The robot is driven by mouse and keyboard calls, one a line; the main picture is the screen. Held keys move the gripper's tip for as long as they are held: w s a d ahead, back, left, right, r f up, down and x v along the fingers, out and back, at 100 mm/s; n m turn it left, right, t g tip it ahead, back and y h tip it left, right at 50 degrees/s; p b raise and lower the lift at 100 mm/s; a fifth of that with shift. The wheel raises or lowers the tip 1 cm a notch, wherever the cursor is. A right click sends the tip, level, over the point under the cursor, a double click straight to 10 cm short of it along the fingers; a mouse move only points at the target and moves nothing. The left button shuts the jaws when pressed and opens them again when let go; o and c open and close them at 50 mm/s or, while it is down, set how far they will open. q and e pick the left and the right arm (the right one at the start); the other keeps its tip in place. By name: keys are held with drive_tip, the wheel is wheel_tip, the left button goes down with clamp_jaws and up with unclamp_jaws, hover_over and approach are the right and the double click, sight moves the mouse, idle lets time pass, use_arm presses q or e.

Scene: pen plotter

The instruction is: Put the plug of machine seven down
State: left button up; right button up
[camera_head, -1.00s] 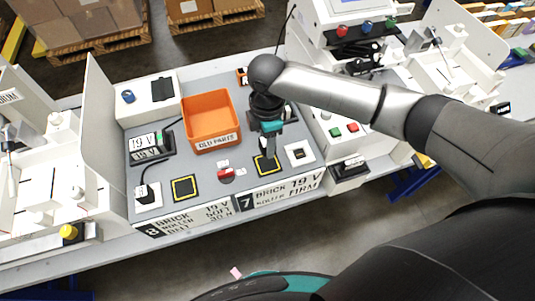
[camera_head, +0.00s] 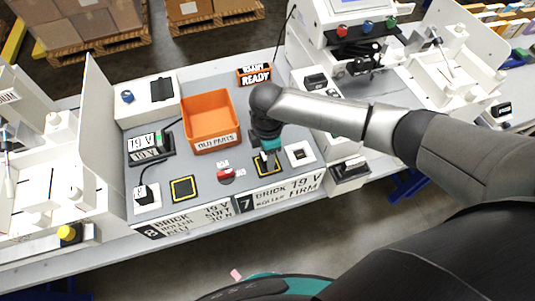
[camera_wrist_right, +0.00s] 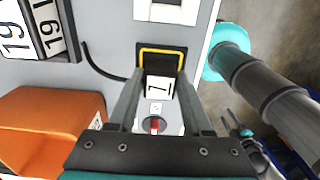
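The plug of machine seven (camera_wrist_right: 159,87) is a dark block with a white label reading 7. It sits between the fingertips of my right gripper (camera_wrist_right: 161,80), which look closed on its sides. It is at the black pad with a yellow border (camera_wrist_right: 160,47); the near part of the pad is hidden, and I cannot tell whether the plug touches it. In the head view my right gripper (camera_head: 264,158) points down at this pad (camera_head: 268,171). The white socket plate (camera_head: 300,153) beside the pad is empty. My left gripper is not in view.
An orange bin (camera_head: 211,122) stands behind and left of the pad. A red button (camera_head: 226,175) is left of it. Machine eight's plug (camera_head: 146,194) is farther left. A dark cord (camera_wrist_right: 97,66) runs towards the plug. A READY sign (camera_head: 256,75) stands at the back.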

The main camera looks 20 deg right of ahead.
drive_tip(key=o, duration=0.3)
drive_tip(key=shift+o, duration=0.2)
wheel_tip(320, 180, up, 12)
drive_tip(key=shift+r+p, duration=0.2)
drive_tip(key=shift+p, duration=0.15)
idle(0.5)
